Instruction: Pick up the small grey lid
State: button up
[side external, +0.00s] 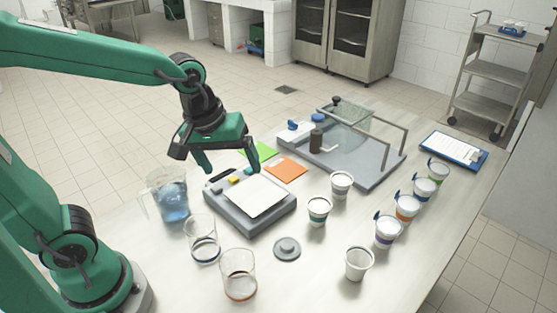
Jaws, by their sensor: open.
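The small grey lid (287,248) is a round disc with a raised knob. It lies flat on the table near the front middle, in the side external view. My gripper (228,165) is green and black, with its fingers apart and pointing down. It hangs above the back of a grey scale-like device (243,222), up and to the left of the lid, well apart from it. Nothing shows between the fingers.
Clear beakers (239,275) stand left of the lid, with a jug of blue liquid (171,197) behind. White cups (359,263) stand to its right. Several filled cups (407,208) form a row farther right. A grey filling stand (345,150) occupies the back.

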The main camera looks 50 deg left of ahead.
jog(key=w+d+f+n+g, duration=0.2)
jog(key=w+d+f+n, duration=0.3)
jog(key=f, duration=0.1)
jog(key=n+g, duration=0.1)
jog(key=n, duration=0.3)
send_near(287, 245)
jog(key=shift+w+y, duration=0.1)
jog(key=shift+y, duration=0.2)
jog(key=shift+w+d+f, duration=0.15)
jog(key=shift+d+f, duration=0.1)
jog(key=shift+f, duration=4.15)
jog(key=c, duration=1.1)
